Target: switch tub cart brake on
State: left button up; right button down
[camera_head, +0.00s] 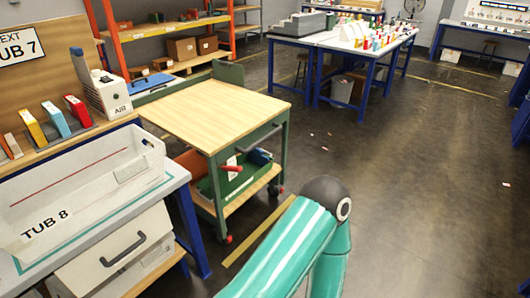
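A green-framed cart with a pale wooden top (205,112) stands left of the middle, beside the white tub (88,195) labelled TUB 8. A red bar (231,168) sticks out of a green bin (222,184) on the cart's shelf. Neither gripper is in view. Only a teal link of my arm (290,245) shows at the bottom middle.
The blue-legged bench (202,236) with the tub is close at left. An orange shelf rack (155,35) stands behind the cart. Blue-legged tables (365,62) are at the back. The dark floor (425,180) at right is clear apart from small scraps.

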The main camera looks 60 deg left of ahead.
aim_at(230, 168)
jog(key=i, duration=1.15)
jog(key=z, duration=1.35)
jog(key=i, duration=0.15)
jog(key=u, duration=2.8)
jog(key=i, duration=0.2)
jog(key=u, duration=2.15)
jog(key=k, duration=0.65)
jog(key=u, duration=0.3)
jog(key=i, duration=1.35)
jog(key=z, duration=0.05)
